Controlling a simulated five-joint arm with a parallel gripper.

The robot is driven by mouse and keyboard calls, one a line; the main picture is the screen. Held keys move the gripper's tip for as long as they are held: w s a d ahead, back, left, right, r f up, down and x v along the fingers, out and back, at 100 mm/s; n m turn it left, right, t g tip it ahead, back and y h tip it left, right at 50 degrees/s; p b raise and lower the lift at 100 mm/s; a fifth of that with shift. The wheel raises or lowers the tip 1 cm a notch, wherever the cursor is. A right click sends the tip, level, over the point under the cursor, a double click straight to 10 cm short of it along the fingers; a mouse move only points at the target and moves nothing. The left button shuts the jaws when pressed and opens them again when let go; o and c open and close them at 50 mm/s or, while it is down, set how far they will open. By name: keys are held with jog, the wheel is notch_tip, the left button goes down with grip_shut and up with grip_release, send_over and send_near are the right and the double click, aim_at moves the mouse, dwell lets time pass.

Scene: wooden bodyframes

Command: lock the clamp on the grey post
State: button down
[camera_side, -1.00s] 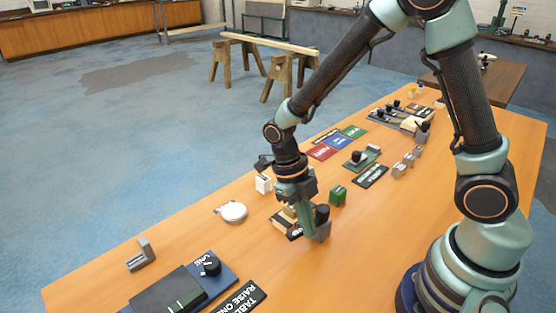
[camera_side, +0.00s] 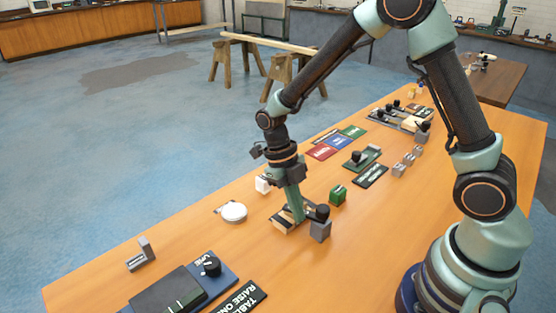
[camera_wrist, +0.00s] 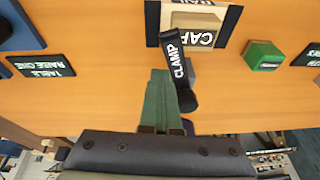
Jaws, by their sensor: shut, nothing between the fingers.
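The grey post (camera_side: 320,232) stands on the bench at the near side of a small wooden block (camera_side: 284,224). The clamp's black lever, lettered CLAMP (camera_wrist: 175,60), runs from beside the block's CAP label to a round black knob (camera_wrist: 187,101); the knob (camera_side: 322,212) also shows above the post in the side view. My gripper (camera_side: 297,219) is shut and empty, pointing down just left of the knob and post. In the wrist view its green fingers (camera_wrist: 158,76) lie left of the lever and knob, close to them; I cannot tell whether they touch. The post is mostly hidden there.
A green block (camera_side: 338,195) stands right of the clamp, with a white disc (camera_side: 233,212) and a white block (camera_side: 263,184) to the left. A blue panel with a knob (camera_side: 211,266) lies near the front. Bare bench surrounds the post's near side.

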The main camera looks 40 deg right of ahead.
jog(key=shift+w+d+m, duration=0.15)
jog(key=shift+m, duration=0.25)
jog(key=shift+w+d, duration=0.1)
jog(key=shift+d, duration=0.05)
jog(key=shift+w+d, duration=0.1)
jog(key=shift+d, duration=0.05)
jog(key=shift+a, duration=0.5)
jog(key=a, duration=0.1)
jog(key=a+r, duration=0.1)
jog(key=shift+a, duration=0.4)
jog(key=d+r, duration=0.3)
jog(key=r, duration=0.5)
jog(key=shift+r, duration=0.25)
